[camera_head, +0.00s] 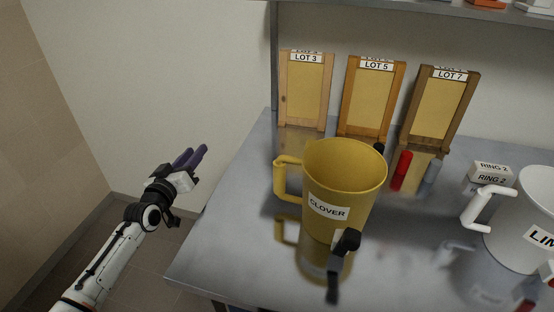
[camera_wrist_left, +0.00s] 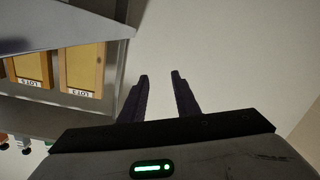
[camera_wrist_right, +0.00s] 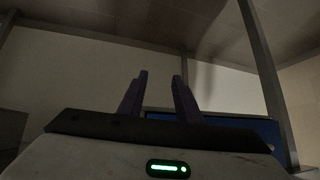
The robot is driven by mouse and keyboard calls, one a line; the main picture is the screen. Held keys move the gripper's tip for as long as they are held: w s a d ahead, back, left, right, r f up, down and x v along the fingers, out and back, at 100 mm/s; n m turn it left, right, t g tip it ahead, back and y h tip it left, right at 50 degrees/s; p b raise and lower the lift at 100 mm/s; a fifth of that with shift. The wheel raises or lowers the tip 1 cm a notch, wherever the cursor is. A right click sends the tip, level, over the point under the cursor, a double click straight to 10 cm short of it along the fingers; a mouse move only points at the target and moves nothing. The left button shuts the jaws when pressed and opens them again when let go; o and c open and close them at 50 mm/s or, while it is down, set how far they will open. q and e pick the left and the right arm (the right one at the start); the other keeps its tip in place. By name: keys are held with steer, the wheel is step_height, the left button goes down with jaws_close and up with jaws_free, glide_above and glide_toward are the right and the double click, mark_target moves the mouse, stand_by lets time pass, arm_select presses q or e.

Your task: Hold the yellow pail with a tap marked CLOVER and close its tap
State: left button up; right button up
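The yellow pail (camera_head: 340,180) marked CLOVER stands upright on the shiny grey table, its handle (camera_head: 280,180) to the left. A black tap lever (camera_head: 347,242) shows low on its front; I cannot tell how far the tap is turned. My left gripper (camera_head: 199,154) is off the table's left edge, apart from the pail. Its purple fingers are open and empty in the left wrist view (camera_wrist_left: 160,77). My right gripper (camera_wrist_right: 160,77) is open and empty in its wrist view, facing a wall and ceiling, and is outside the head view.
A white pail (camera_head: 525,215) marked LIM, partly cut off, stands at the right, near a small RING 2 box (camera_head: 491,176). Wooden frames marked LOT 3 (camera_head: 304,95), LOT 5 (camera_head: 370,100) and LOT 7 (camera_head: 438,108) stand behind. The table left of the yellow pail is clear.

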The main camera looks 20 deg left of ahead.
arm_select(q)
step_height(320, 180, up, 44)
steer(key=w+n+t+y, duration=0.1)
steer(key=w+n+t, duration=0.2)
steer(key=n+t, duration=0.6)
steer(key=m+g+h, duration=1)
steer(key=m+g, duration=0.2)
steer(key=m, duration=0.6)
glide_above(313, 148)
steer(key=d+f+v, duration=0.1)
steer(key=v, duration=0.4)
step_height(313, 148, down, 20)
steer(key=s+a+f+g+y, duration=0.2)
steer(key=s+a+f+y, duration=0.15)
steer(key=s+f, duration=0.3)
steer(key=shift+t, duration=0.3)
steer(key=x, duration=0.7)
steer(key=d+x, duration=0.1)
steer(key=x, duration=0.2)
steer(key=shift+w+r, duration=0.1)
steer(key=shift+w, duration=0.15)
